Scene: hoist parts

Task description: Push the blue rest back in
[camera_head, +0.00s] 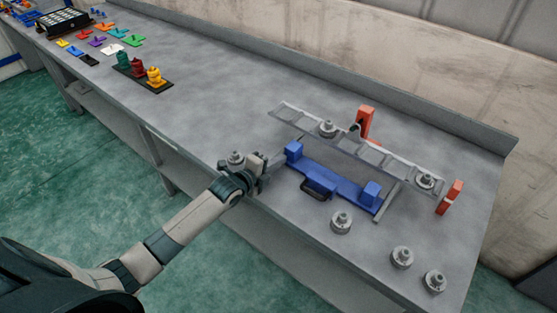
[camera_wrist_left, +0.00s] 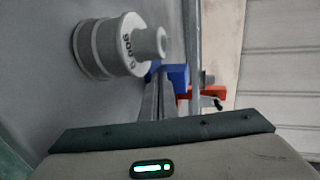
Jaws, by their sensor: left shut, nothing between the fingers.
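The blue rest (camera_head: 335,181) is a long bar with a raised block at each end and a dark handle on its front side. It lies on the bench in front of the grey ladder-like rail (camera_head: 345,142). My left gripper (camera_head: 277,164) is shut and empty, just left of the rest's left block; I cannot tell whether they touch. In the left wrist view, the blue block (camera_wrist_left: 177,74) shows just beyond the fingers (camera_wrist_left: 160,98), partly hidden. My right gripper is in neither view.
A grey weight (camera_head: 236,158) stands close beside my left gripper; a marked weight is large in the wrist view (camera_wrist_left: 120,45). Several more weights stand on the rail and front right. Orange posts (camera_head: 365,122) stand by the rail. The bench's middle left is clear.

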